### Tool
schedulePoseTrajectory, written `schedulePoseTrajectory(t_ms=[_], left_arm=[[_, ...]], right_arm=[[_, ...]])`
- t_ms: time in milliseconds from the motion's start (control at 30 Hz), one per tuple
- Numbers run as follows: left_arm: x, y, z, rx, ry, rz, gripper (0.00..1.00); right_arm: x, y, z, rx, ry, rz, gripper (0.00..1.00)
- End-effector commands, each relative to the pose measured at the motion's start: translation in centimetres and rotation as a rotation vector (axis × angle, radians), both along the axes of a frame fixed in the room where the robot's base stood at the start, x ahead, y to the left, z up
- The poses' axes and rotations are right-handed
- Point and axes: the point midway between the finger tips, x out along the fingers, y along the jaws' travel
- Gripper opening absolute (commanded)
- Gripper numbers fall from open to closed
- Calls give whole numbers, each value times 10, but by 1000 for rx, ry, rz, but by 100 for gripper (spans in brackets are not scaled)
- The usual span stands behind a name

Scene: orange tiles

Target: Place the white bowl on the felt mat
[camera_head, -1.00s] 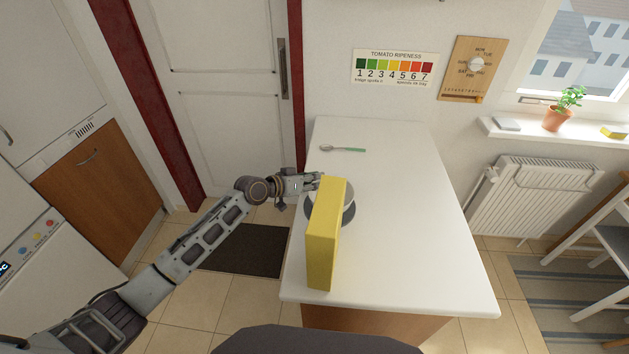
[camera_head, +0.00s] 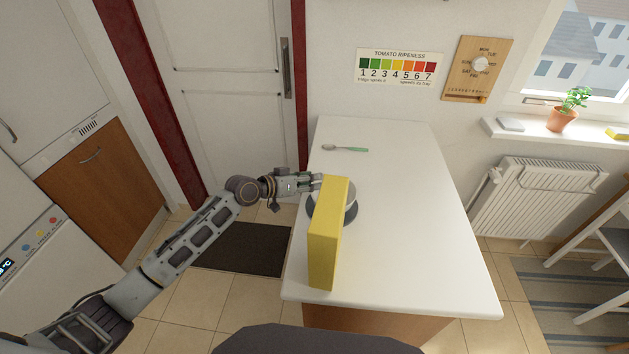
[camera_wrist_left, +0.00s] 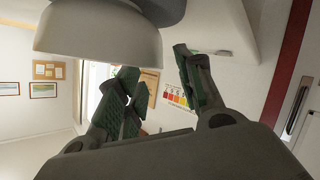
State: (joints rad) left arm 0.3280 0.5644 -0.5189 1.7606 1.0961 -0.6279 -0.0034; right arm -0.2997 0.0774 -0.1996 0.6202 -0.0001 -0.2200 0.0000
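The white bowl (camera_head: 351,197) shows partly behind a tall yellow box, over the dark grey felt mat (camera_head: 351,214) on the white counter. In the left wrist view the bowl (camera_wrist_left: 100,38) fills the upper left, with a dark patch (camera_wrist_left: 165,9) that looks like the mat against its underside. The bowl looks upright and resting on the mat, though the box hides much of the contact. My left gripper (camera_head: 319,182) is at the bowl's left, behind the box's top. In the wrist view its fingers (camera_wrist_left: 158,92) are apart with nothing between them. My right gripper is out of view.
The yellow box (camera_head: 323,250) stands on the counter (camera_head: 415,230) close to its left edge, in front of the mat. A spoon with a green handle (camera_head: 346,149) lies toward the back. The counter's right side is clear.

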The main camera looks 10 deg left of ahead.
Motion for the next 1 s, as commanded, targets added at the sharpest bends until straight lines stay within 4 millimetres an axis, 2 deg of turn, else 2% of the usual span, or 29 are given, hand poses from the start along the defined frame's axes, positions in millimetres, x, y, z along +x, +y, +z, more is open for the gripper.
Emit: schedulePoseTrajectory(t_ms=[700,1000], left_arm=[[-45,50,26,0,0,2,37],[-55,60,33,0,-1,1,37]], right_arm=[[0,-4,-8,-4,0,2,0],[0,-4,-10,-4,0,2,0]])
